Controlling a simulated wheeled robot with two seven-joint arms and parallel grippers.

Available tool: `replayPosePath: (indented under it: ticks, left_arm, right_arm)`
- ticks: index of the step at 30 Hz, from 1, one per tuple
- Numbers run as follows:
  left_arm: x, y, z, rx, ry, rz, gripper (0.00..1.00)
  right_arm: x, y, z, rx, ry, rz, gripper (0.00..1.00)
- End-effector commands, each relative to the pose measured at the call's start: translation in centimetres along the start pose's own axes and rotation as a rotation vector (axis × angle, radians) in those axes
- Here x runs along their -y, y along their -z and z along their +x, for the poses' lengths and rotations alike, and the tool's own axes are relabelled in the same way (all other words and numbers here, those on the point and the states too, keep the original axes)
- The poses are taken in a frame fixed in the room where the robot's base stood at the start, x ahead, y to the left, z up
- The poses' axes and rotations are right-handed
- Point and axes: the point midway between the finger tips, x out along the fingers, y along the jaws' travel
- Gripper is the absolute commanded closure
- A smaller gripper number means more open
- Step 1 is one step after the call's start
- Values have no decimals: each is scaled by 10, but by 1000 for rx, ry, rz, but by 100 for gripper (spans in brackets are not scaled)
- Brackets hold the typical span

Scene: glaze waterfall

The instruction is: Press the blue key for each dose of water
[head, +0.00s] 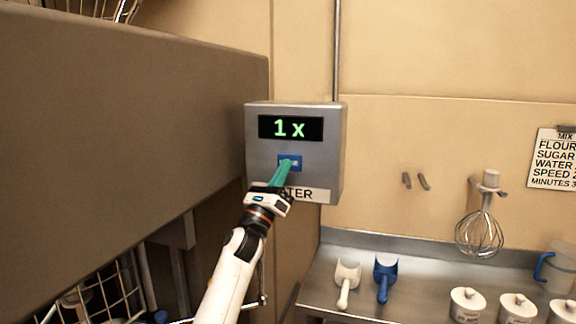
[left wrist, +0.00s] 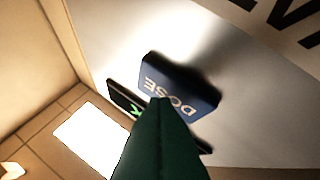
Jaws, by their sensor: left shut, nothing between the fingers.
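The grey metal water dispenser box (head: 256,150) hangs on the wall, with a display (head: 290,128) that reads "1 x" in green. Below the display is the blue key (head: 297,160), partly covered by my fingers. My left gripper (head: 287,166) is shut and empty, its green fingertips at the key. In the left wrist view the blue key (left wrist: 178,82), marked "DOSE", is just ahead of the green fingers (left wrist: 160,105); I cannot tell whether they touch it. A "WATER" label (head: 312,195) is partly hidden by the gripper. My right gripper is not in view.
A large brown panel (head: 130,120) stands close on the left, with a wire rack (head: 110,290) below. On the steel counter (head: 390,250) lie a white scoop (head: 347,275) and a blue scoop (head: 385,275), near several white lidded jars (head: 467,300). A whisk (head: 480,235) hangs at right.

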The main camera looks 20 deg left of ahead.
Motion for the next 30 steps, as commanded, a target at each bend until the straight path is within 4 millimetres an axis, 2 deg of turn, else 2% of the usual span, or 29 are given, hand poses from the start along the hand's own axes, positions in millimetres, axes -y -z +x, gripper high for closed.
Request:
replayPosePath:
  ticks: [30]
  left_arm:
    - [-13, 13, -18, 1, 0, 0, 100]
  right_arm:
    - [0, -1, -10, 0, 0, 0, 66]
